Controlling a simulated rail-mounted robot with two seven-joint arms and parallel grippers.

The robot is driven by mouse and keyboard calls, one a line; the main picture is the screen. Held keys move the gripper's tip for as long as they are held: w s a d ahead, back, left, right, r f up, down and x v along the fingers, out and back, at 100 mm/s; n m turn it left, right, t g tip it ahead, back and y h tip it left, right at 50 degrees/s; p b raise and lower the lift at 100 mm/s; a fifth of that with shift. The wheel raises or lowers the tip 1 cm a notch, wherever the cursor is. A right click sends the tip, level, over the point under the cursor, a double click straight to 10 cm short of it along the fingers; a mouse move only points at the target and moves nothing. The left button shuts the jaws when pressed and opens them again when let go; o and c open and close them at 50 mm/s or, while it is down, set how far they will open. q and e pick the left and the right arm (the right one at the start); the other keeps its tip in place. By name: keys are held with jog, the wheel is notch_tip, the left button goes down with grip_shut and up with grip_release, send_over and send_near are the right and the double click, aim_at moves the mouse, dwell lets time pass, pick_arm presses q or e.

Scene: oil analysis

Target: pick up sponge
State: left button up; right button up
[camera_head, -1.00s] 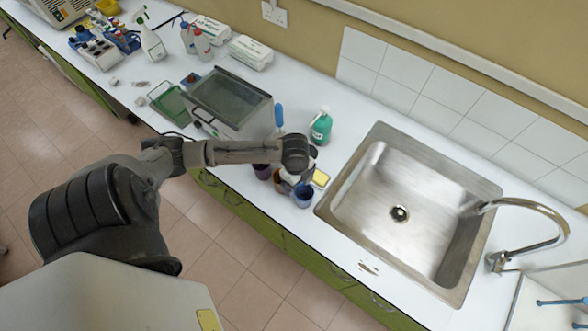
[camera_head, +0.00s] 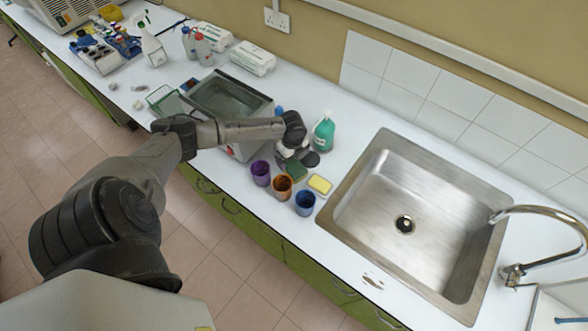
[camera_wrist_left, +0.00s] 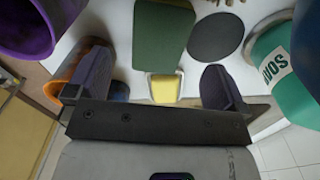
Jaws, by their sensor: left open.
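A yellow sponge-like block with a pale rim (camera_head: 320,185) lies on the white counter left of the sink. A dark green pad (camera_head: 297,171) lies behind and left of it, partly under my gripper; I cannot tell which one is the sponge. My left gripper (camera_head: 297,155) is open and empty above the counter there. In the left wrist view, the green pad (camera_wrist_left: 163,38) lies beyond the fingers, and the yellow block (camera_wrist_left: 165,88) shows between the two fingers of the left gripper (camera_wrist_left: 158,84). My right gripper is out of view.
Purple (camera_head: 260,172), orange (camera_head: 282,186) and blue (camera_head: 305,202) cups stand along the counter's front edge. A green soap bottle (camera_head: 323,133) stands behind the gripper. A dark round disc (camera_wrist_left: 215,37) lies beside the green pad. The steel sink (camera_head: 375,165) is at right.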

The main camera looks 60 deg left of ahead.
aim_at(293, 166)
pick_arm(q)
jog(key=shift+f, duration=3.05)
jog(key=shift+c, duration=0.2)
jog(key=c, duration=1)
jog(key=shift+o, duration=0.2)
jog(key=shift+r, duration=0.1)
notch_tip(293, 166, up, 18)
